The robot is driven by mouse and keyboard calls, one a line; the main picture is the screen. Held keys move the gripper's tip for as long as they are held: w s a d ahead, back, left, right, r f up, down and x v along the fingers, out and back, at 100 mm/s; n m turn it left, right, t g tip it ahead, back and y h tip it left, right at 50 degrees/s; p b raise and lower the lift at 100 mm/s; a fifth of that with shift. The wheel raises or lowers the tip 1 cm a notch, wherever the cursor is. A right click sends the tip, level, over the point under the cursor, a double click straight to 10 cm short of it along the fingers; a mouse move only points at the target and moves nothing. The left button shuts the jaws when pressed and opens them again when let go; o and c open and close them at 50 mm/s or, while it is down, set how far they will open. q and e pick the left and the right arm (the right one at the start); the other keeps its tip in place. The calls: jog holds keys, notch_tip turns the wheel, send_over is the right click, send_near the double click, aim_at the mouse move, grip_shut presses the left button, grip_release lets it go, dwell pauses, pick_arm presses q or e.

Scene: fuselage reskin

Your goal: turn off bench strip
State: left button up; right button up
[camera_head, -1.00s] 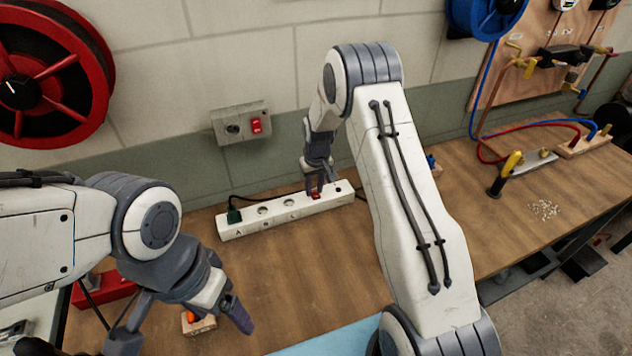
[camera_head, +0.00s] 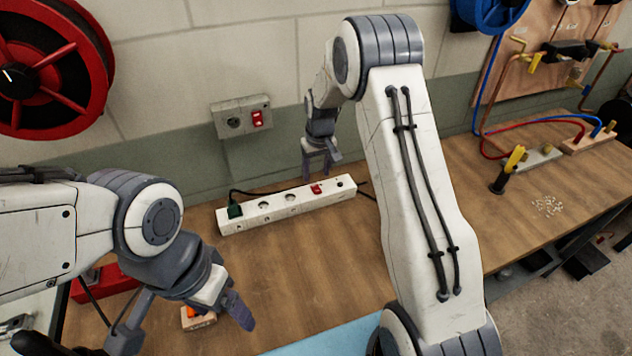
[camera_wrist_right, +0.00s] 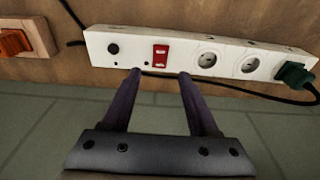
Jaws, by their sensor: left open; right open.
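The white bench strip (camera_head: 285,204) lies on the wooden bench near the wall. A green plug (camera_head: 235,211) sits in its left end, and a red rocker switch (camera_head: 316,189) is toward its right end. In the right wrist view the red switch (camera_wrist_right: 161,55) shows on the strip (camera_wrist_right: 130,46), with two empty sockets beside it. My right gripper (camera_head: 318,172) is open and empty above the strip, apart from the switch. Its two fingers also show in the right wrist view (camera_wrist_right: 160,74). My left gripper (camera_head: 195,338) is open at the lower left, away from the strip.
A wall socket box with its own red switch (camera_head: 257,118) is above the strip. An orange switch on a wooden block (camera_wrist_right: 17,42) shows at the left in the right wrist view. A yellow-handled tool (camera_head: 508,170) stands at the right. The bench middle is clear.

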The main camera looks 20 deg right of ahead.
aim_at(317, 191)
jog(key=r, duration=0.5)
jog(key=shift+s+r+b, duration=0.35)
jog(key=shift+s+b, duration=0.05)
jog(key=s+a+r+n, duration=0.2)
jog(key=s+a+r, duration=0.3)
jog(key=s+a, duration=0.4)
jog(key=s+a+r+n, duration=0.1)
jog(key=s+a, duration=0.3)
jog(key=s, duration=0.9)
jog(key=s+a+r+n+g+y, duration=0.1)
jog(key=s+a+n, duration=0.2)
jog(key=s, duration=1)
jog(key=shift+s+a+n+g, duration=0.3)
jog(key=shift+s+a+n, duration=0.1)
jog(key=shift+a, duration=0.4)
